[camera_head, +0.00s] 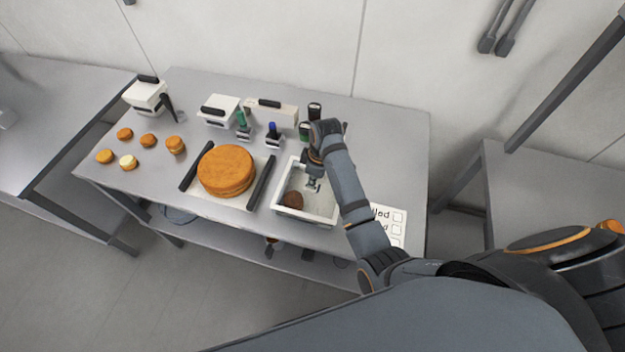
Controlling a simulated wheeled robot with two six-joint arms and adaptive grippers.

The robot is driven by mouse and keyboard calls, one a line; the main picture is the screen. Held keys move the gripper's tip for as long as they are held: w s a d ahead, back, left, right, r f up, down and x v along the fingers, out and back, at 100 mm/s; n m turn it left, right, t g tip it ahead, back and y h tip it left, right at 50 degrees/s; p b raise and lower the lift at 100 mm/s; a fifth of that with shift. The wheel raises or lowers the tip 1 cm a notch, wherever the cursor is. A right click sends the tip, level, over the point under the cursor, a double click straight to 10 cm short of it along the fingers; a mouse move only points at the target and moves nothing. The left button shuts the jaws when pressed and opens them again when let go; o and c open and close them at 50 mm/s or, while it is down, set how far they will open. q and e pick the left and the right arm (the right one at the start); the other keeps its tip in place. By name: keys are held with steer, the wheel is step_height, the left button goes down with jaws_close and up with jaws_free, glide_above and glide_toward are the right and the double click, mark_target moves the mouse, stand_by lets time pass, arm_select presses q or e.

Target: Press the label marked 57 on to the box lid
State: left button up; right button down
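My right gripper (313,184) points down into a white open tray (280,208) at the front of the table. Its fingers are small and partly hidden by my wrist, so I cannot tell whether they are open or hold anything. A brown round lump (293,200) lies in the tray, left of the gripper and apart from it. I cannot make out a label marked 57. Two white boxes with black pieces on top, one left (219,109) and one right (270,109), stand at the back; I cannot tell which has the box lid. My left gripper is not in view.
A large orange-brown round (227,169) sits between two black bars. Several small rounds (148,140) lie at the left, near a white device (147,95). Green and blue-topped stampers (272,133) stand behind the tray. A printed checkbox card (391,222) lies right of my forearm.

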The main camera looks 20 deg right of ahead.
steer(key=shift+f, duration=0.45)
stand_by(0.4)
steer(key=shift+s+p, duration=0.1)
steer(key=shift+p, duration=0.25)
stand_by(1.7)
step_height(320, 180, up, 8)
stand_by(0.9)
stand_by(0.4)
